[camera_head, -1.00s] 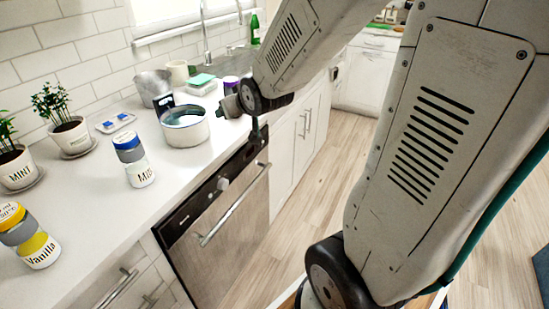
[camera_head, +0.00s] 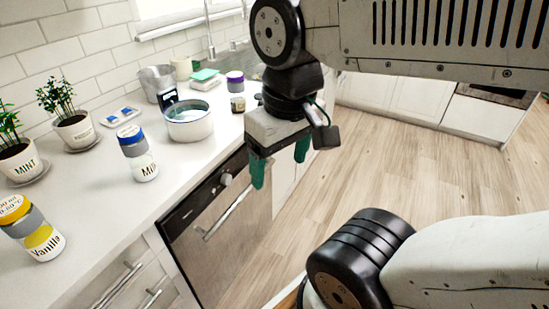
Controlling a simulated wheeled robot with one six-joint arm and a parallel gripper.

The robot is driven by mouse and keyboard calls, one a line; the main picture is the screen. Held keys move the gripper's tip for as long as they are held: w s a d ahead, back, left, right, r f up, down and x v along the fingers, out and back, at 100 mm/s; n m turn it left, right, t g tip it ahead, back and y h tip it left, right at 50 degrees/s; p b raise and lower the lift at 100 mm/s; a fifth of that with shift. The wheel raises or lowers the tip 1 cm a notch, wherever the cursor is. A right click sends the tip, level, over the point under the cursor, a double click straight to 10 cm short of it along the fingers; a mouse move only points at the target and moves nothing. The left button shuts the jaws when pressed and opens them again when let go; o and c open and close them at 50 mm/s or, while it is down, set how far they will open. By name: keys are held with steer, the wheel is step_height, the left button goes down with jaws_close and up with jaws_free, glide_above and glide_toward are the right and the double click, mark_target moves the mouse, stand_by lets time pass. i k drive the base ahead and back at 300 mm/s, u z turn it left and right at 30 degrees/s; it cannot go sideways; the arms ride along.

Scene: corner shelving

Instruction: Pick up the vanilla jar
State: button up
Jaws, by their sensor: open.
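The vanilla jar (camera_head: 42,243) stands at the left on the white counter, near its front edge. It has a yellow lid, a grey band and a label reading "Vanilla" over yellow contents. My gripper (camera_head: 280,168) hangs in front of the counter, above the dishwasher area, with its green fingers pointing down. The fingers are apart and nothing is between them. The gripper is well to the right of the vanilla jar and not touching it.
A blue-lidded jar (camera_head: 138,155) stands on the counter between the vanilla jar and a white pot (camera_head: 189,126). Potted plants (camera_head: 73,130) and a small blue-and-white tray (camera_head: 120,117) are behind. The dishwasher (camera_head: 213,228) is below the counter. Wooden floor (camera_head: 420,170) is clear at right.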

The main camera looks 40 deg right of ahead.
mark_target(19, 218)
steer(key=z, duration=2.75)
steer(key=k, duration=2)
steer(key=u, duration=1.7)
